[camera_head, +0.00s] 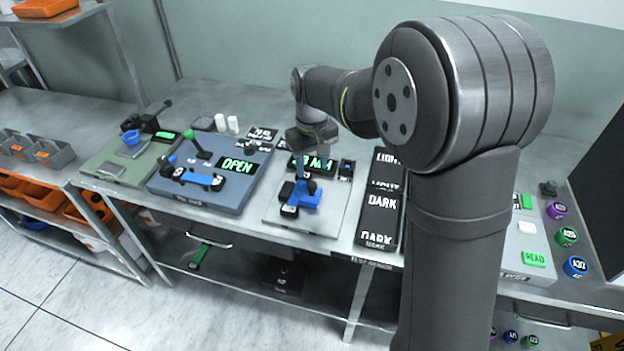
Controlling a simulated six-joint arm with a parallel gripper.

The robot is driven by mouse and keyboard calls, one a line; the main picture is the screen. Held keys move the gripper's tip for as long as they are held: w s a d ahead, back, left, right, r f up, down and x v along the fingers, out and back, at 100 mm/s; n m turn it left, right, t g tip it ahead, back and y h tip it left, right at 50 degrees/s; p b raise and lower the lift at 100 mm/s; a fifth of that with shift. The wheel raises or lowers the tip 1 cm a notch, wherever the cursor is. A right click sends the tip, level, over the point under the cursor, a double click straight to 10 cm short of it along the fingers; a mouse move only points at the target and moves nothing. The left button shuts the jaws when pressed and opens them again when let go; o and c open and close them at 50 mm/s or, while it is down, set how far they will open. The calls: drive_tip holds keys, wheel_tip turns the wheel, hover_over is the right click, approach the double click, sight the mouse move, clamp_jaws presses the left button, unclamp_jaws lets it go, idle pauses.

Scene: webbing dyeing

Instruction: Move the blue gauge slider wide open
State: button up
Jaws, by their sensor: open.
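The blue gauge slider (305,196) sits on a pale metal gauge plate (337,216) near the front edge of the bench. A black part with a small white label is at its left. A green-lit display (297,162) reading in MM stands behind it; my arm's end partly covers its digits. My gripper (306,174) points down from the wrist, just above and behind the slider. Its jaws are open with nothing seen held. The fingers are small and dark here, and I cannot tell whether they touch the slider.
Left of the gauge is a blue-grey board (235,200) with an OPEN display, a green-topped lever and another blue part. Right of it is a black shade card (378,218) with LIGHT and DARK labels. Coloured knobs (566,236) are at far right. My upper arm hides much of the right bench.

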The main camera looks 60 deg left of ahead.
sight(312, 184)
wheel_tip(312, 184, down, 6)
idle(0.4)
